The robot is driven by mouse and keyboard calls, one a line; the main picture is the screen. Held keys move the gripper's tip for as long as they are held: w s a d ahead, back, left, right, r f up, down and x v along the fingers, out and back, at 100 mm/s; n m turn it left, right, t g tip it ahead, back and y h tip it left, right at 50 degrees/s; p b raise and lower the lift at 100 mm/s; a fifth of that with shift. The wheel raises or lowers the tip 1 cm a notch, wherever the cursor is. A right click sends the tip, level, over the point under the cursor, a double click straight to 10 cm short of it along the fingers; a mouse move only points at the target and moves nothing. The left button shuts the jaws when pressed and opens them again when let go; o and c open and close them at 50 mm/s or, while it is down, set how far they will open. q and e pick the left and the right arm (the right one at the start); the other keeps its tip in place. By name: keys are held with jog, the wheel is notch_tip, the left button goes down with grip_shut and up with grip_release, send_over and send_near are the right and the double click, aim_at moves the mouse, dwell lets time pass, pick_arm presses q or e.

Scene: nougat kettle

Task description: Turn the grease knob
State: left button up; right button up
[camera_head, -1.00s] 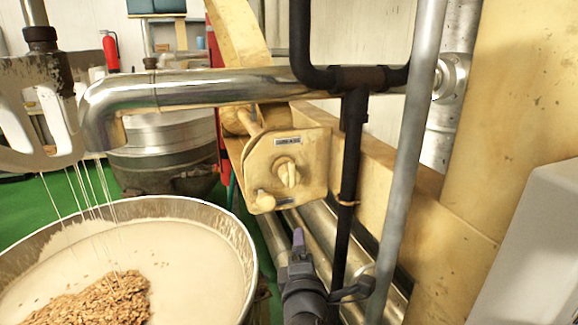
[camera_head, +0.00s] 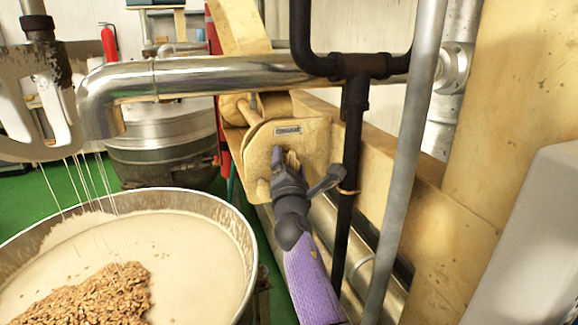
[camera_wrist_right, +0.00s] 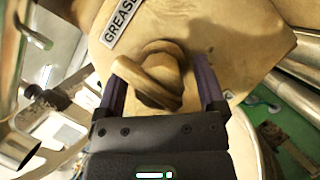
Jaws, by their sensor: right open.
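The grease knob (camera_wrist_right: 148,76) is a cream, rounded knob on the face of a cream control box (camera_head: 312,150). In the right wrist view it sits beside a plate (camera_wrist_right: 119,22) with the lettering "GREASE". My right gripper (camera_head: 284,160) is in front of the box face, with its dark body and purple arm reaching up from below. It is open. In the right wrist view its two purple-grey fingers lie on either side of the knob; I cannot tell if they touch it. In the head view the gripper mostly hides the knob. My left gripper is not in view.
A shiny steel pipe (camera_head: 210,78) crosses above the box. A black pipe (camera_head: 351,130) and a grey pole (camera_head: 412,160) stand close to its right. A kettle of pale nougat (camera_head: 180,245) with nuts is at the lower left. Green floor shows behind it.

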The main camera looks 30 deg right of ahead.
grip_shut()
